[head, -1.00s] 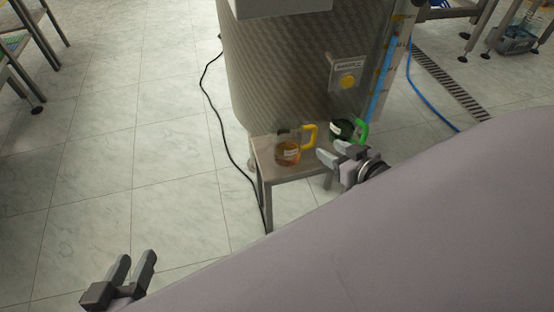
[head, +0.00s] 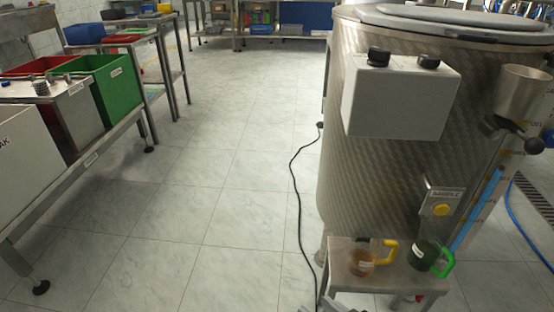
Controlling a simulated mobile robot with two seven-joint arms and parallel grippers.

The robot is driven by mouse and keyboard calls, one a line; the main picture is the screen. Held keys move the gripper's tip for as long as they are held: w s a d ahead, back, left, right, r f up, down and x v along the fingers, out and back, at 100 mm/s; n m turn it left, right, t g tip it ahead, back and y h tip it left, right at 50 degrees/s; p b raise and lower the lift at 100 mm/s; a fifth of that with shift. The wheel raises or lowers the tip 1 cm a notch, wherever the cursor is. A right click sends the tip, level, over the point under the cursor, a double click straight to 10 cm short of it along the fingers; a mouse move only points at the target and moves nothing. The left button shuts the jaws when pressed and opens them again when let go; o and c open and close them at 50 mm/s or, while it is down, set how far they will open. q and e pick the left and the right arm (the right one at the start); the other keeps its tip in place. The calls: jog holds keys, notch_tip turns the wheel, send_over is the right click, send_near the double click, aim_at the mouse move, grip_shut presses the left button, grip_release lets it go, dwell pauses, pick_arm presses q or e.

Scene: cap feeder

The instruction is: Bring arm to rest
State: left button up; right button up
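A clear jug with amber liquid and a yellow handle (head: 361,263) stands on a small metal stool (head: 375,284) in the head view. A dark jug with a green handle (head: 424,254) stands to its right on the same stool. Neither jug is held. A small grey piece, perhaps the tips of my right gripper (head: 336,305), shows at the bottom edge by the stool's left front. It is too cut off to tell open from shut. My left gripper is not in view.
A large steel tank (head: 375,170) with a white control box (head: 400,100) rises behind the stool. A black cable (head: 298,200) runs down the floor. Benches with a green bin (head: 112,88) line the left.

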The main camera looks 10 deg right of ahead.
pick_arm(q)
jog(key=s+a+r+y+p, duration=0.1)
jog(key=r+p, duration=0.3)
jog(key=p, duration=0.4)
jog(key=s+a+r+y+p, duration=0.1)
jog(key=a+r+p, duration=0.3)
jog(key=p, duration=0.4)
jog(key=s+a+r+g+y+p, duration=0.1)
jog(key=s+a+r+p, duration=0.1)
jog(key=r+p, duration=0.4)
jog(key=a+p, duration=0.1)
jog(key=p, duration=0.2)
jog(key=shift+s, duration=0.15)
pick_arm(e)
jog(key=s+d+r+h, duration=0.1)
jog(key=s+d+r, duration=0.1)
jog(key=d+r, duration=0.2)
jog(key=s+d+r+g+h, duration=0.1)
jog(key=d+r, duration=0.3)
jog(key=r, duration=0.5)
jog(key=shift+s+r+h, duration=0.4)
jog(key=shift+s+h, duration=0.25)
jog(key=shift+h, duration=0.05)
